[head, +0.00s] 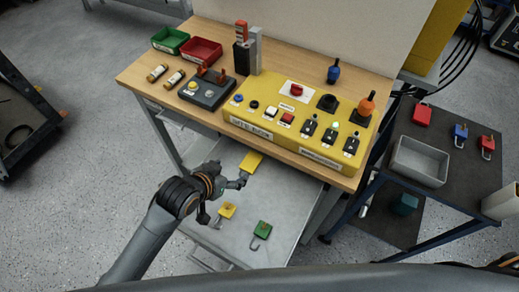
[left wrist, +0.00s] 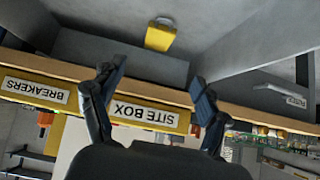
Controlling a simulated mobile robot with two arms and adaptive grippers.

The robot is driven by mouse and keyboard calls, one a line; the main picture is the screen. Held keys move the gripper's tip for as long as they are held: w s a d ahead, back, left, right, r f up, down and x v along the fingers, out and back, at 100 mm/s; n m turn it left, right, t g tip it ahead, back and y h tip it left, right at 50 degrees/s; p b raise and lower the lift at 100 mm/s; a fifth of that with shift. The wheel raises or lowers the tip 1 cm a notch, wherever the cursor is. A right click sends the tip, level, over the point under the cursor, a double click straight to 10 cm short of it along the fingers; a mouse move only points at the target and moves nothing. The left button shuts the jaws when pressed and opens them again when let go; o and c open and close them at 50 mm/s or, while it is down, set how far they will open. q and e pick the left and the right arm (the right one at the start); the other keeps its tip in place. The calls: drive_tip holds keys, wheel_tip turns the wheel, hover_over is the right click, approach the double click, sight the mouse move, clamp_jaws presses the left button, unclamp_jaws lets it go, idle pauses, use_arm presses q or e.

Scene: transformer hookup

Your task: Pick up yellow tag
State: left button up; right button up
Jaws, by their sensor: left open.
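Two yellow tags lie on the grey lower shelf in the head view. One yellow tag (head: 251,162) is near the bench front, just beyond my left gripper (head: 238,182). The other yellow tag (head: 227,210) lies nearer to me, with a hook at its lower end. In the left wrist view, a yellow tag (left wrist: 160,38) shows ahead of my left gripper (left wrist: 158,75), between and beyond its two spread fingers. The gripper is open and empty, apart from the tag. My right gripper is not in view.
A green tag (head: 263,229) lies on the shelf (head: 285,200) to the right. The wooden bench (head: 140,78) overhangs the shelf's back and carries the yellow site box (head: 262,100). A dark side table (head: 465,130) with a grey bin (head: 420,160) stands at right.

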use_arm(q)
drive_tip(key=x, duration=0.2)
approach(251, 162)
drive_tip(key=shift+x, duration=1)
drive_tip(key=shift+w+f, duration=0.2)
drive_tip(key=shift+f, duration=0.05)
drive_tip(key=shift+w+d+f, duration=0.15)
drive_tip(key=shift+w+f, duration=0.05)
drive_tip(key=shift+f, duration=0.05)
drive_tip(key=shift+w+d+f, duration=0.2)
drive_tip(key=shift+w+f, duration=0.05)
drive_tip(key=shift+w, duration=0.05)
drive_tip(key=shift+x, duration=1.95)
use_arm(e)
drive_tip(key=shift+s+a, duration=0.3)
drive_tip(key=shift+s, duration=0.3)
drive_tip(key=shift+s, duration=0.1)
